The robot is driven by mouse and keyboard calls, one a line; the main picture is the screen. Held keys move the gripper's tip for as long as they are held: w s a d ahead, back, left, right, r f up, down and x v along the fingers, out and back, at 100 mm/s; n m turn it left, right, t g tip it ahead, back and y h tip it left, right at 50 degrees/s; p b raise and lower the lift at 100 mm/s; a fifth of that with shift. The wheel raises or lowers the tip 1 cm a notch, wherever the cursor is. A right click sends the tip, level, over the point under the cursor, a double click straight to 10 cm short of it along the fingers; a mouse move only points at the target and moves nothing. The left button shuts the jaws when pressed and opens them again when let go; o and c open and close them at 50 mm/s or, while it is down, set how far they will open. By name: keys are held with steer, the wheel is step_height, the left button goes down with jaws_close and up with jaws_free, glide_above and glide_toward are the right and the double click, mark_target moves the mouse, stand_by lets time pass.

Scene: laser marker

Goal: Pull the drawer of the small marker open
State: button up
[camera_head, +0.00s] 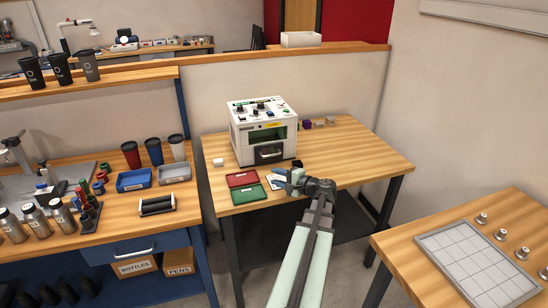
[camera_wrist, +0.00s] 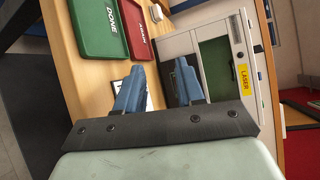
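The small marker (camera_head: 262,128) is a white box with knobs on top and a green window. It stands on the wooden table. Its black drawer (camera_head: 268,154) with a light handle sits low in the front face and looks flush with it. My gripper (camera_head: 284,174) is in front of the marker, to the right of and below the drawer in the picture. In the wrist view the marker (camera_wrist: 254,112) appears tilted, with a yellow LASER label. My gripper's two blue fingers (camera_wrist: 155,76) are apart, with the dark drawer partly hidden behind them. I see nothing held.
A red tray (camera_head: 241,179) and a green tray (camera_head: 249,194) lie left of my gripper. A white card (camera_head: 276,183) lies beside them, partly covered. A white block (camera_head: 218,162) is left of the marker. Small blocks (camera_head: 318,123) stand behind right. The table's right side is clear.

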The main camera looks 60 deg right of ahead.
steer(key=s+d+r+g+h, duration=0.1)
steer(key=s+d+r+h, duration=0.2)
steer(key=d, duration=0.4)
glide_toward(266, 148)
steer(key=shift+m, duration=0.3)
steer(key=w+f, duration=0.1)
steer(key=w+d+f, duration=0.1)
steer(key=w, duration=0.1)
steer(key=w+f, duration=0.1)
steer(key=shift+w+d+f, duration=0.2)
steer(key=shift+d, duration=0.2)
jaws_close()
